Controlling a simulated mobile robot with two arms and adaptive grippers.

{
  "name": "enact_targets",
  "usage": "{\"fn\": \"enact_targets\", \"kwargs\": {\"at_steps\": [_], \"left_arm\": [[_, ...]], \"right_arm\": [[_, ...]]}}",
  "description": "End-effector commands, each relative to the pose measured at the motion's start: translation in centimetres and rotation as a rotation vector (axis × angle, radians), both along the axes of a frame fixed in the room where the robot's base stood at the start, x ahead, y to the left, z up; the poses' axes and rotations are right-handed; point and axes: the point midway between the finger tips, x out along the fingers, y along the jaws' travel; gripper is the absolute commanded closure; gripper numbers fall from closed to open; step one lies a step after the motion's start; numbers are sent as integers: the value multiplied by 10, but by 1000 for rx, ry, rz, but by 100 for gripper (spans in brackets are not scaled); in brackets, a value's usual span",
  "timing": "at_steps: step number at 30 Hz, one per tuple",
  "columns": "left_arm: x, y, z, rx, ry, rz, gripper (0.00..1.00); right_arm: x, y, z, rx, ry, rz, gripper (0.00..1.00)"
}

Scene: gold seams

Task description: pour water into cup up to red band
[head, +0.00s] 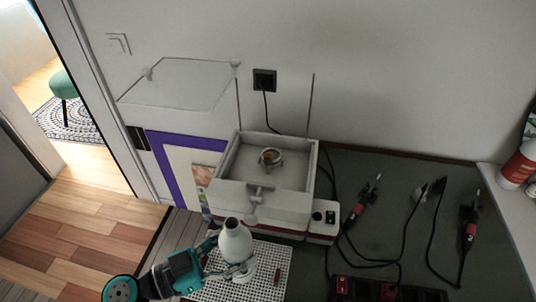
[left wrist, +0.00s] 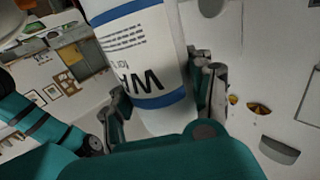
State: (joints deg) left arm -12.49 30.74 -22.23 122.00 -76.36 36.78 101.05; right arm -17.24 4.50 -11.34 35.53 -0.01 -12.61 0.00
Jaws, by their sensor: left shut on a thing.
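My left gripper (head: 240,266) is shut on a white bottle (head: 235,239), low in the middle of the head view. The bottle's narrow end points up in the picture; its exact tilt is hard to tell. In the left wrist view the bottle (left wrist: 143,55) has blue bands and dark lettering, with a finger of the left gripper (left wrist: 160,100) on each side. I cannot make out a cup with a red band or any water level. My right gripper is not in view.
Red-handled tools (head: 470,230) and cables lie on the dark surface at right. A red-and-white container (head: 519,166) stands at the right edge.

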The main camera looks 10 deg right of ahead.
Motion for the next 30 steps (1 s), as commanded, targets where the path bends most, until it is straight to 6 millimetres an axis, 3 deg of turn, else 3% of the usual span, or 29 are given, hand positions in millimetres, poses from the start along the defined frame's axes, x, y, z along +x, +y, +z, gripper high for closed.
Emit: {"fn": "enact_targets", "kwargs": {"at_steps": [12, 26, 30], "left_arm": [[3, 57, 6, 2, 1, 413, 87], [8, 86, 10, 3, -4, 628, 87], [10, 105, 11, -1, 5, 775, 87]], "right_arm": [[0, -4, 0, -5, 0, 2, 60], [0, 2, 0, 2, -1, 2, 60], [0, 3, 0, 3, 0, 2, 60]]}}
